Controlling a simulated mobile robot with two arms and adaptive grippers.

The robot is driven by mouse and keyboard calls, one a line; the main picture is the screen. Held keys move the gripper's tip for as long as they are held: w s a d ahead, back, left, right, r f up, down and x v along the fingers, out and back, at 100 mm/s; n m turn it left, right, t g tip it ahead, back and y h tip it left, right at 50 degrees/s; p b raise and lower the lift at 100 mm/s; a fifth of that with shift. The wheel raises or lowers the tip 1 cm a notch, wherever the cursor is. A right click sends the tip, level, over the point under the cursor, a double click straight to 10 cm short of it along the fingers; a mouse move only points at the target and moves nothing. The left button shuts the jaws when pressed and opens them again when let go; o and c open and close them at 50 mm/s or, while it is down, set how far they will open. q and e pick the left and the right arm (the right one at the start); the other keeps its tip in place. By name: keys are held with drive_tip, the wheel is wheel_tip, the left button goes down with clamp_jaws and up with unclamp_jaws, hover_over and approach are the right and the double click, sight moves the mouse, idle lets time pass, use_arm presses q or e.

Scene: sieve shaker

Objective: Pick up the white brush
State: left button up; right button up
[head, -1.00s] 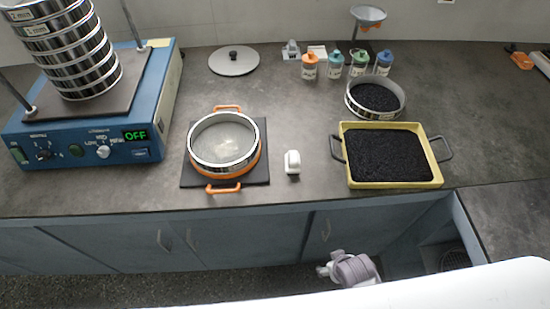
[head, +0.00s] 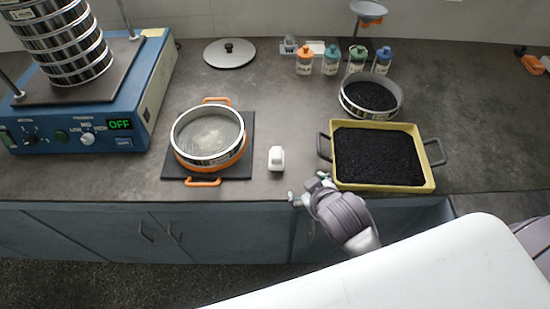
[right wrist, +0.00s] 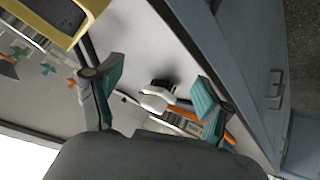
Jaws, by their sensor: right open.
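The white brush (head: 276,158) sits on the dark counter between the sieve and the yellow tray. In the right wrist view the white brush (right wrist: 155,101) shows beyond and between my finger pads, with a dark part beside it. My right gripper (head: 308,190) is at the counter's front edge, to the right of and nearer than the brush. Its two teal-padded fingers (right wrist: 155,82) are spread apart with nothing between them. The brush is apart from the gripper. My left gripper is not in view.
A sieve (head: 208,136) in an orange-handled pan stands left of the brush. The yellow tray (head: 428,158) of black grains is close to my right gripper. A blue shaker (head: 152,90) stands at left, bottles (head: 331,62) at the back. The counter behind the brush is clear.

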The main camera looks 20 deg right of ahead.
drive_tip(key=w+a+r+n+t+y, duration=0.2)
drive_tip(key=w+a+r+n+t, duration=0.3)
drive_tip(key=r, duration=0.4)
drive_tip(key=w+a+r+n+t+y, duration=0.2)
drive_tip(key=w+a+r+t, duration=0.15)
drive_tip(key=w+r, duration=0.5)
drive_tip(key=s+a+r+n+y, duration=0.2)
drive_tip(key=a+r+n+y, duration=0.7)
drive_tip(key=r+n+y, duration=0.15)
drive_tip(key=s+a+n+g+y, duration=0.65)
drive_tip(key=a+n+g, duration=0.35)
drive_tip(key=n+g, duration=0.85)
drive_tip(key=n+t+h, duration=0.1)
drive_tip(key=n+h, duration=0.9)
drive_tip(key=h, duration=1.1)
hover_over(277, 152)
wheel_tip(277, 152, down, 13)
drive_tip(key=f, duration=0.5)
drive_tip(key=f+p, duration=0.1)
drive_tip(key=f, duration=0.2)
drive_tip(key=shift+d, duration=0.3)
drive_tip(key=shift+a+f+p, duration=0.2)
drive_tip(key=shift+f+p, duration=0.35)
drive_tip(key=shift+f, duration=0.9)
drive_tip(key=shift+a+f+p, duration=0.15)
drive_tip(key=shift+f+p, duration=0.4)
drive_tip(key=shift+f, duration=0.85)
drive_tip(key=c, duration=1.3)
